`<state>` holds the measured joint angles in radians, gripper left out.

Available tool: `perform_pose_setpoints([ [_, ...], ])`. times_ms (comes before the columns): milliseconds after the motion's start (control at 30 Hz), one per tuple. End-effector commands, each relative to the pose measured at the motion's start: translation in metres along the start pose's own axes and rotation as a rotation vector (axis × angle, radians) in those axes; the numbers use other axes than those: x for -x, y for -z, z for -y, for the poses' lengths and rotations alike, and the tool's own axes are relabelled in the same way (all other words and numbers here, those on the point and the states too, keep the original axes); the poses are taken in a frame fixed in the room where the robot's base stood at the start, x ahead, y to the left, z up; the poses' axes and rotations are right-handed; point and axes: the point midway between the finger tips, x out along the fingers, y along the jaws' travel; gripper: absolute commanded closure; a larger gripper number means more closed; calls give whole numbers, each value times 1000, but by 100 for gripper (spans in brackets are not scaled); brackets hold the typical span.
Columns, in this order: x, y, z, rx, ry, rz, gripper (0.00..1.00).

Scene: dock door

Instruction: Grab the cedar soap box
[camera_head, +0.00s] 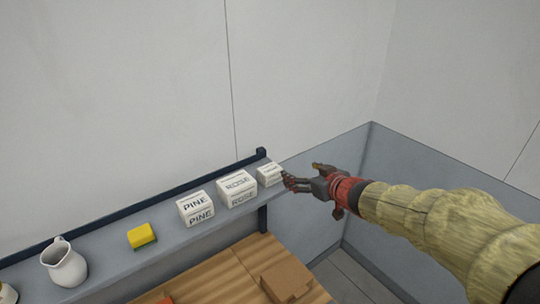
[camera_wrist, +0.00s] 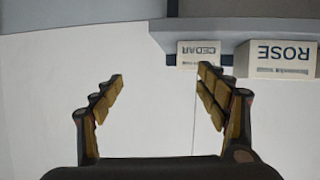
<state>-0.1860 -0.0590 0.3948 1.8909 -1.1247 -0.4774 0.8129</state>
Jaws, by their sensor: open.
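The cedar soap box (camera_wrist: 190,48) is a small white box lettered CEDAR. It appears upside down in the wrist view, beyond the right finger, with that finger's tip overlapping its lower edge. In the head view it is the rightmost white box (camera_head: 269,174) on the grey shelf (camera_head: 112,263), its label too small to read. My gripper (camera_head: 296,184) is just right of it in the head view. In the wrist view my gripper (camera_wrist: 162,77) has its fingers spread with nothing between them, and the box lies outside that gap.
The rose box (camera_head: 237,189) stands beside the cedar box, and it also shows in the wrist view (camera_wrist: 275,70). Left along the shelf are the pine box (camera_head: 196,208), a yellow block (camera_head: 141,236) and a white pitcher (camera_head: 66,266). A brown box (camera_head: 287,279) sits on a wooden surface below.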

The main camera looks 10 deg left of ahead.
Motion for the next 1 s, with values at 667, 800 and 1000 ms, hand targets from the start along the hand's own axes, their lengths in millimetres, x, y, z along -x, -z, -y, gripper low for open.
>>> perform_pose_setpoints([
  [667, -66, 5, 58, 0, 180, -7, 26],
  [800, -85, 6, 64, 0, 178, -8, 26],
  [1000, -98, 6, 65, 1, 177, -8, 26],
])
